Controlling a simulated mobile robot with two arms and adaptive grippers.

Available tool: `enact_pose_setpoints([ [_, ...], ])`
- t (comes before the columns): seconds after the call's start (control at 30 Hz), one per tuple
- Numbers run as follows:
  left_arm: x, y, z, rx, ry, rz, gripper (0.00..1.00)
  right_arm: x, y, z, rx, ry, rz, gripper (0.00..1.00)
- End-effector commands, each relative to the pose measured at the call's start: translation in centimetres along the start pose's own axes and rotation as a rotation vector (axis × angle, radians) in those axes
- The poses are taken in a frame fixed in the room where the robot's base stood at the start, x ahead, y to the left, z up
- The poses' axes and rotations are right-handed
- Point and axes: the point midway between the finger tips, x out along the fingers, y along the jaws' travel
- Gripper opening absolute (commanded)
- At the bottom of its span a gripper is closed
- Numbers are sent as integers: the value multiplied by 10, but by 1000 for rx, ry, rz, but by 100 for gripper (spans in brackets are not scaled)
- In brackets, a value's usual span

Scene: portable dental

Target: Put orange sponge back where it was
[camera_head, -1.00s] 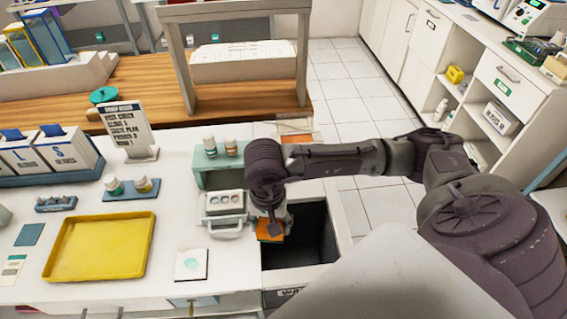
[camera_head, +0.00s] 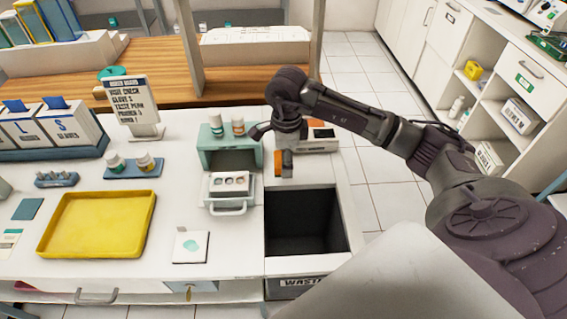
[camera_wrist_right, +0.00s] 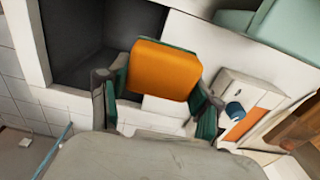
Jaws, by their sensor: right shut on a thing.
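The orange sponge (camera_wrist_right: 162,71) is held between the two fingers of my right gripper (camera_wrist_right: 158,100) in the right wrist view. In the head view my right gripper (camera_head: 284,165) holds the sponge (camera_head: 279,162) behind the dark waste opening (camera_head: 302,222), just right of the green box. The sponge appears above the white counter; its exact height is hard to tell. My left gripper is not in view.
A green box (camera_head: 210,160) with small bottles on top stands left of the gripper, with a white case (camera_head: 230,205) in front. A yellow tray (camera_head: 97,254) lies at left. A sign (camera_head: 131,98) stands behind. The floor is right of the counter.

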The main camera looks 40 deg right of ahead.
Motion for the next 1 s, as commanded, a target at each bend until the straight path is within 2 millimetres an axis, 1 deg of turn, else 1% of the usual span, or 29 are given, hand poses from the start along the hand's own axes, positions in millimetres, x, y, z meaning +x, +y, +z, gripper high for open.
enact_pose_setpoints([
  [0.03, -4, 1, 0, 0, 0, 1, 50, 5, -11, 2, 5, -1, 3, 36],
  [0.1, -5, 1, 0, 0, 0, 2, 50, 13, -23, 2, 3, -1, 2, 36],
  [0.2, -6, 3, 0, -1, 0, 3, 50, 20, -35, 4, 1, -1, 1, 36],
  [0.3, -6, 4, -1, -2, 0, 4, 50, 24, -41, 4, -2, -1, 0, 36],
  [0.43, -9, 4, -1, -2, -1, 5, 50, 33, -42, 4, -2, 0, 2, 36],
  [0.6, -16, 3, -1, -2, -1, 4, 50, 57, -41, 4, -2, 0, 3, 36],
  [0.67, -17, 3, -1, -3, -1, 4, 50, 63, -41, 4, -2, 0, 2, 36],
  [0.9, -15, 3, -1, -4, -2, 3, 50, 65, -42, 4, -2, -1, -2, 36],
  [1.0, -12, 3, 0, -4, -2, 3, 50, 69, -42, 4, -2, -1, -2, 36],
])
